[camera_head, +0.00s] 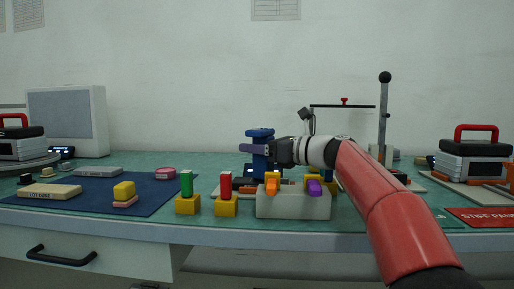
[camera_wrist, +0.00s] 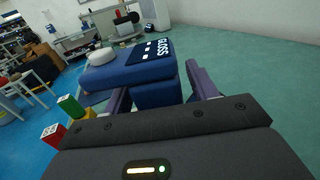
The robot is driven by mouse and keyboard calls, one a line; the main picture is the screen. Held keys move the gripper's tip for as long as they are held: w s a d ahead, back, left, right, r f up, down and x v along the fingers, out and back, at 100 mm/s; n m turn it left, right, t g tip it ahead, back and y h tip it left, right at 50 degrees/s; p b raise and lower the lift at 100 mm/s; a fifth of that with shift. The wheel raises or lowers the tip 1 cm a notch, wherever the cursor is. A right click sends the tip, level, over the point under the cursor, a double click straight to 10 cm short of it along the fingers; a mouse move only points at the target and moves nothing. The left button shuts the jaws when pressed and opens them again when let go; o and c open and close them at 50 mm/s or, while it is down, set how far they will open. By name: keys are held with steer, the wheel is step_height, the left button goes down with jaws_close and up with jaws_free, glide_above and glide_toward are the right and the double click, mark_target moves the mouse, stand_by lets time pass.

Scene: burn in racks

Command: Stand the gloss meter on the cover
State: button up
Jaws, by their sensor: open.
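The gloss meter (camera_head: 261,133) is a blue device with a wider top, standing upright near the middle of the bench. In the wrist view the gloss meter (camera_wrist: 130,70) shows a dark label reading "GLOSS" and a white round knob. My gripper (camera_head: 257,148) is level with its upper body, just below the wider top. In the wrist view the purple fingers of my gripper (camera_wrist: 160,90) are open, one on each side of the narrower body. I cannot tell whether they touch it. I cannot tell which thing is the cover.
A pale block (camera_head: 292,205) with orange and purple parts stands in front of the meter. Green (camera_head: 187,184) and red (camera_head: 225,185) posts on yellow bases stand left of it. A blue mat (camera_head: 90,195) holds small items. A red-handled case (camera_head: 475,160) stands right.

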steer(key=v, duration=1.1)
steer(key=shift+s+d, duration=0.15)
steer(key=shift+d, duration=0.2)
